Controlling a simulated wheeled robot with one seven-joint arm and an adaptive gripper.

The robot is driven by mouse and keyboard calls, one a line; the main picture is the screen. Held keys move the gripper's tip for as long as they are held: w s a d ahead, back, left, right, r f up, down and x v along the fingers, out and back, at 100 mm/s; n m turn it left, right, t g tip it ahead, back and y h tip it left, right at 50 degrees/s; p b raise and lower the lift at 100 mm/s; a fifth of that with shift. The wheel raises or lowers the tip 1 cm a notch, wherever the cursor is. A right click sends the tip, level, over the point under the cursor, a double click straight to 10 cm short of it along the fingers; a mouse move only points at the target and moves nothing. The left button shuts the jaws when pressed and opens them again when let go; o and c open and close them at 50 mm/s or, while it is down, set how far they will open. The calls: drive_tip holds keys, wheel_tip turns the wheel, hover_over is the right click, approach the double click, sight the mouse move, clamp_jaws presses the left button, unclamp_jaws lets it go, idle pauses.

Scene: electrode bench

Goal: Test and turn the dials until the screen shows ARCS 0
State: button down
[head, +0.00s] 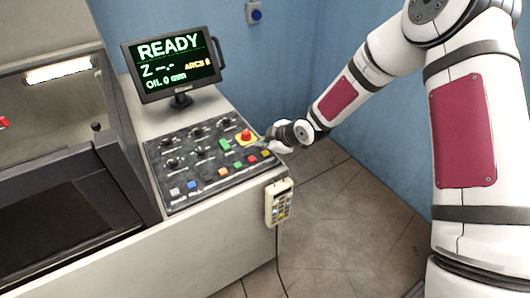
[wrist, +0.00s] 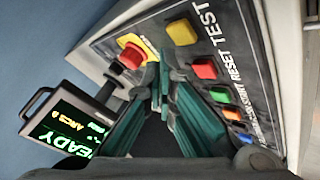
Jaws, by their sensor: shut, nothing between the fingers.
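The screen (head: 174,64) stands on the bench and reads READY, Z --.-, OIL 0 mm and ARCS in yellow. The digit after ARCS is small and looks like 8. It also shows, turned on its side, in the wrist view (wrist: 70,132). The dials are several black knobs on the dark panel, such as one at the back (head: 224,121) and one in front (head: 172,165). The yellow button (wrist: 181,32) is beside the word TEST. My gripper (head: 266,144) is shut and empty over the panel's right end; its teal fingers (wrist: 160,92) are near the red stop button.
A red stop button (head: 246,135) on a yellow plate stands up at the panel's right. A row of coloured buttons (head: 208,179) lines the front edge. A handheld pendant (head: 279,202) hangs on the bench's side. A machine tank (head: 60,215) is at left.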

sight(264, 154)
drive_tip(key=shift+f, duration=0.1)
idle(0.3)
drive_tip(key=shift+f, duration=0.35)
drive_tip(key=shift+f, duration=0.5)
idle(0.7)
drive_tip(key=shift+r, duration=0.95)
wheel_tip(264, 154, up, 6)
drive_tip(key=shift+p, duration=0.3)
idle(0.8)
